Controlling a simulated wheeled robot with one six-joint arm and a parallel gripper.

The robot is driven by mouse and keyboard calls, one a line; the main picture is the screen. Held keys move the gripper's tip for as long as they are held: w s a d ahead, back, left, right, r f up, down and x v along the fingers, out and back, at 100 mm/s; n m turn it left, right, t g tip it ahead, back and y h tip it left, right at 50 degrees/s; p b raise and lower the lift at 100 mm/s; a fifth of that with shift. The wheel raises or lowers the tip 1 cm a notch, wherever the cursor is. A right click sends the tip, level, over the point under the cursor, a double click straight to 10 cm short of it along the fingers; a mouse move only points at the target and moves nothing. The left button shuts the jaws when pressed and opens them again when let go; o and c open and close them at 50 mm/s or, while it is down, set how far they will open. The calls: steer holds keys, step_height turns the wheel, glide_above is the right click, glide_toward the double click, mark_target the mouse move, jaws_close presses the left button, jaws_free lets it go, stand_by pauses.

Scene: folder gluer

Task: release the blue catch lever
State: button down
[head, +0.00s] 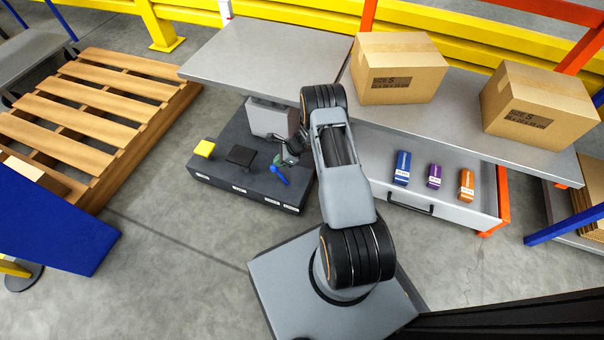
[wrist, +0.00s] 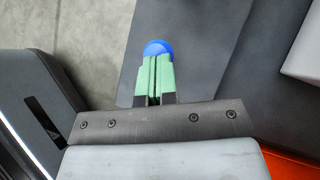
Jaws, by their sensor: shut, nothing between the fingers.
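The blue catch lever (head: 280,175) is on the right part of the dark control box (head: 232,193), its blue end toward the box's front edge. My gripper (head: 277,161) is over the box, right behind the lever, with its fingers shut and empty. In the wrist view, the rounded blue end of the lever (wrist: 158,46) shows just past the tips of my green fingers (wrist: 154,66). The fingers hide the rest of it there. I cannot tell whether they touch it.
A yellow control (head: 205,148) and a black one (head: 241,155) are on the same box, to the left. A grey table (head: 262,50) is behind it. A drawer (head: 440,209) with small blue, purple and orange boxes is open at right. Floor is clear in front.

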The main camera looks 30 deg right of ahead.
steer(key=s+r+p, duration=0.6)
steer(key=s+r, duration=0.6)
steer(key=s, duration=0.2)
steer(key=shift+a+r+p, duration=0.15)
steer(key=shift+a+p, duration=0.15)
steer(key=shift+a, duration=0.05)
